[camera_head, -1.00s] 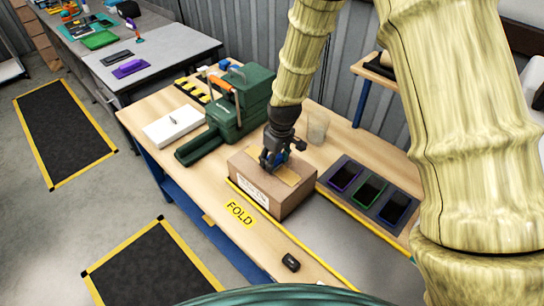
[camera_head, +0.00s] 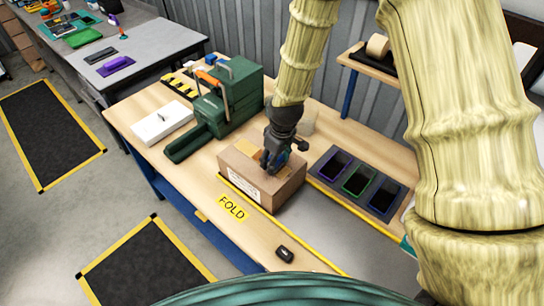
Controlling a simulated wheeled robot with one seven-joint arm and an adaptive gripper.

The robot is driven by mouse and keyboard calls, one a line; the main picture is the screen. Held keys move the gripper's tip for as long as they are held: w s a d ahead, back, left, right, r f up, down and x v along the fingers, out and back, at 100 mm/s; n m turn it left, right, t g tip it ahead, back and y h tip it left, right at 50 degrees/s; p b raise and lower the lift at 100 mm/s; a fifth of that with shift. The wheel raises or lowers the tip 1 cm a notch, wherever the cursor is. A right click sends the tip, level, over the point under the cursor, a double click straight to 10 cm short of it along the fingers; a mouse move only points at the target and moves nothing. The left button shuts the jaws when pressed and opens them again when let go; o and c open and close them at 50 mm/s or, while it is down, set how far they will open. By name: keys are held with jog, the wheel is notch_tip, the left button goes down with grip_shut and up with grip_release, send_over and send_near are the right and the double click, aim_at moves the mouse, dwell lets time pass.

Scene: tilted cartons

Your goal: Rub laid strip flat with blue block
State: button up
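A brown carton (camera_head: 238,166) sits on the wooden bench, with a white printed label on its front side. A tan strip (camera_head: 247,148) lies across its top; its left part shows and the rest is hidden by my gripper. My dark gripper (camera_head: 268,167) points down at the carton top, right of the strip's visible part. A small bit of blue shows between its fingers, which seems to be the blue block (camera_head: 264,157). The block is mostly hidden, and I cannot tell whether it touches the strip.
A green tool with an orange handle (camera_head: 225,100) stands left of the carton. A tray with purple, green and blue framed slots (camera_head: 357,181) lies to the right. A yellow FOLD label (camera_head: 232,207) and a small black object (camera_head: 284,254) are in front. A clear cup stands behind.

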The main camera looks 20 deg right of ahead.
aim_at(247, 147)
jog(key=shift+s+d+f, duration=0.1)
jog(key=shift+s+d, duration=0.3)
jog(key=shift+s, duration=0.25)
jog(key=shift+s+d, duration=0.4)
jog(key=shift+s, duration=0.2)
jog(key=shift+w+a+p, duration=0.1)
jog(key=shift+w+a, duration=0.45)
jog(key=shift+w, duration=0.3)
jog(key=shift+w+a+p, duration=0.1)
jog(key=shift+w+a, duration=0.45)
jog(key=shift+w, duration=0.25)
jog(key=shift+w+a+p, duration=0.1)
jog(key=shift+w+a, duration=0.45)
jog(key=shift+w, duration=0.3)
jog(key=shift+w, duration=0.1)
jog(key=shift+w+a, duration=0.8)
jog(key=shift+w, duration=0.35)
jog(key=shift+w+a, duration=0.1)
jog(key=shift+w+a, duration=0.35)
jog(key=shift+w, duration=0.2)
jog(key=shift+w+a, duration=0.35)
jog(key=shift+w, duration=0.2)
jog(key=shift+w+a, duration=0.1)
jog(key=shift+w+a, duration=0.4)
jog(key=shift+w, duration=0.2)
jog(key=shift+w+a, duration=0.35)
jog(key=shift+w, duration=0.2)
jog(key=shift+w, duration=0.1)
